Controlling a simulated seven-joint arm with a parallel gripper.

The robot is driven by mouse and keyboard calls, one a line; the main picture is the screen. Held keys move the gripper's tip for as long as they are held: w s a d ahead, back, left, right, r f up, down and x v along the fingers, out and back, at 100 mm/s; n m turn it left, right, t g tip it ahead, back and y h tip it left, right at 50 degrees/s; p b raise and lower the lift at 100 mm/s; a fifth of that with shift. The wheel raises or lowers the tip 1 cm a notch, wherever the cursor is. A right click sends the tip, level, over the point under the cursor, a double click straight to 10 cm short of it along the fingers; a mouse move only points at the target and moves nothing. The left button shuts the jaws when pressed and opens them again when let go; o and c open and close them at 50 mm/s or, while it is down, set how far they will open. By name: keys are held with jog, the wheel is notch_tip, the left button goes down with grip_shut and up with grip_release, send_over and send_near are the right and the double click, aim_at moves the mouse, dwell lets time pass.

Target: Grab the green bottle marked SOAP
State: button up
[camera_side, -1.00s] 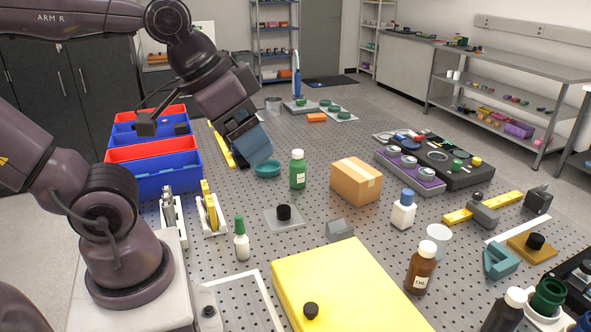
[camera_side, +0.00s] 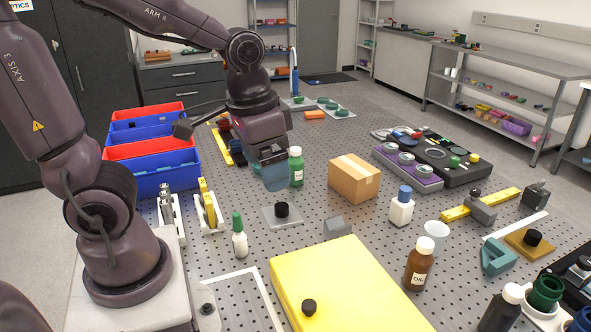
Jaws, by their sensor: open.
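The green bottle (camera_side: 296,170) with a pale green-white cap and a small white label stands upright on the perforated table, left of the cardboard box. The label is too small to read. My gripper (camera_side: 277,182) is open, with its teal fingers pointing down just left of the bottle. The fingers overlap the bottle's left edge in the picture; I cannot tell whether they touch it. The far finger is hidden.
A cardboard box (camera_side: 354,178) stands close right of the bottle. A clear plate with a black knob (camera_side: 282,210) lies in front. Blue and red bins (camera_side: 152,175) stand to the left. A white bottle with a blue cap (camera_side: 401,207) and a brown OIL bottle (camera_side: 418,266) stand to the right.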

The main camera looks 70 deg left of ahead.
jog(key=w+a+f+m+g+y, duration=0.1)
jog(key=w+a+f+g+y, duration=0.15)
jog(key=a+f, duration=0.4)
jog(key=w+a+f+g+y, duration=0.2)
jog(key=a+f+g+y, duration=0.1)
jog(key=a+f, duration=0.35)
jog(key=m+t+y, duration=0.6)
jog(key=m+y, duration=0.7)
jog(key=m, duration=0.5)
send_over(298, 167)
jog(key=s+d, duration=0.1)
jog(key=d, duration=0.1)
notch_tip(298, 167, down, 4)
jog(key=shift+m+t+h, duration=0.25)
jog(key=shift+m+h, duration=0.1)
jog(key=shift+m, duration=0.15)
jog(key=f, duration=0.6)
jog(key=shift+w+d+f, duration=0.2)
jog(key=shift+w+f, duration=0.05)
jog(key=shift+w, duration=0.05)
jog(key=shift+f, duration=0.55)
jog(key=a, duration=0.5)
jog(key=shift+w+r, duration=0.15)
jog(key=shift+w, duration=0.2)
jog(key=c, duration=1.1)
jog(key=shift+r, duration=0.1)
